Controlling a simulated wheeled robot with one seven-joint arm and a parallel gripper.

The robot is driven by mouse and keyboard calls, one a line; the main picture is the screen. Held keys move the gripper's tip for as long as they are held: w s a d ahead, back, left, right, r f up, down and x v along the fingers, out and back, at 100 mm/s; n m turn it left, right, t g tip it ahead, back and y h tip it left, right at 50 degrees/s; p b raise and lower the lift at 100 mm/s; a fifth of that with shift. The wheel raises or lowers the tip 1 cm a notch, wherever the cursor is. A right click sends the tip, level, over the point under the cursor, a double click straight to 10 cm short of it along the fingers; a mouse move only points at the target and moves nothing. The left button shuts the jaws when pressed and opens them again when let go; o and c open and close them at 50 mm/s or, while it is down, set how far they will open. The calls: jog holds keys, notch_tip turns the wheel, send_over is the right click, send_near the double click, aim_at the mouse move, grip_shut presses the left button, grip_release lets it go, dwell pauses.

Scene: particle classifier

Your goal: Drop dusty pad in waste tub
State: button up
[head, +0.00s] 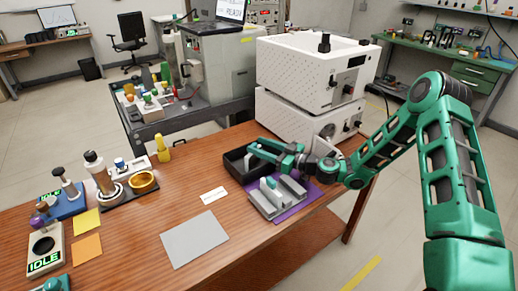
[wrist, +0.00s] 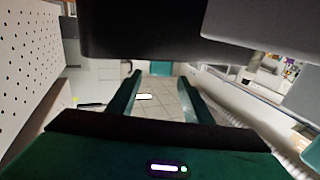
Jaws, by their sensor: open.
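A black open box (head: 232,166), which looks like the waste tub, stands on the wooden table just in front of the white instruments. My green gripper (head: 254,150) reaches in from the right, with its fingers over or beside the box's right side. In the wrist view my two fingers (wrist: 158,80) are apart, with nothing held between them. I cannot make out a dusty pad in either view. The inside of the box is mostly dark or hidden by my gripper. A dark block (wrist: 150,35) fills the top of the wrist view; I cannot tell what it is.
A grey slotted fixture (head: 290,201) on a purple mat (head: 263,212) sits just below my gripper. Stacked white instruments (head: 305,75) stand behind. A white label (head: 213,194) and grey sheet (head: 193,240) lie on the table. Several small tools stand at the left.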

jog(key=r+v, duration=0.1)
jog(key=v, duration=0.6)
jog(key=shift+d, duration=0.25)
jog(key=shift+s, duration=0.2)
